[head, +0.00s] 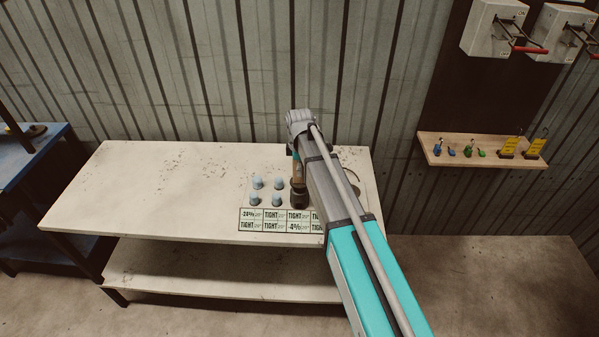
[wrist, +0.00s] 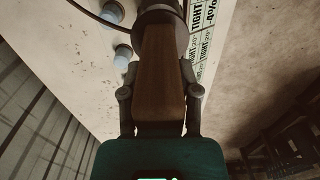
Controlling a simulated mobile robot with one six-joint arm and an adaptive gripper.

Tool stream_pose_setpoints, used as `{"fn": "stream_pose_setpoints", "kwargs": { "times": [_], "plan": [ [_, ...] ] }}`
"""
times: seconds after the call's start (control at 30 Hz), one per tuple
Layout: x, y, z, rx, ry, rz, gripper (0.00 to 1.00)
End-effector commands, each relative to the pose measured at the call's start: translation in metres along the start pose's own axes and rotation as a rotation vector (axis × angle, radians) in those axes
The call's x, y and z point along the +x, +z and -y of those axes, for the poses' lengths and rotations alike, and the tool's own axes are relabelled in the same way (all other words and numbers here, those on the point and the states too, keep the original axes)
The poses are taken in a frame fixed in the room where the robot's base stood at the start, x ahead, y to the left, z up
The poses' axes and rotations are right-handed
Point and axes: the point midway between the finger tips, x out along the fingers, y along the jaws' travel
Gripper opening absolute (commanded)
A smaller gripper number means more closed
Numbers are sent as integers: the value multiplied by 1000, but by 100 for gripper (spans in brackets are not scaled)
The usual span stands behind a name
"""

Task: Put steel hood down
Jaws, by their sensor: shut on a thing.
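My gripper (wrist: 157,85) is shut on the handle, one finger on each side. In the head view my arm hides most of the gripper. I cannot tell whether the hood touches the table.
Several pale blue capped pieces (head: 257,183) stand just left of the hood. A sheet of green-and-white labels (head: 270,220) lies in front of them. The table's left half is clear. A wooden shelf (head: 480,153) with small tools hangs on the right wall.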

Motion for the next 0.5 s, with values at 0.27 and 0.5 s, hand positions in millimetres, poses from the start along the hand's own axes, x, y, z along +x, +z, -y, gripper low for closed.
{"fn": "stream_pose_setpoints", "kwargs": {
  "times": [0.27,0.5],
  "plan": [
    [1,0,0,0,0,0,0],
    [5,0,0,0,0,0,0]
  ]
}}
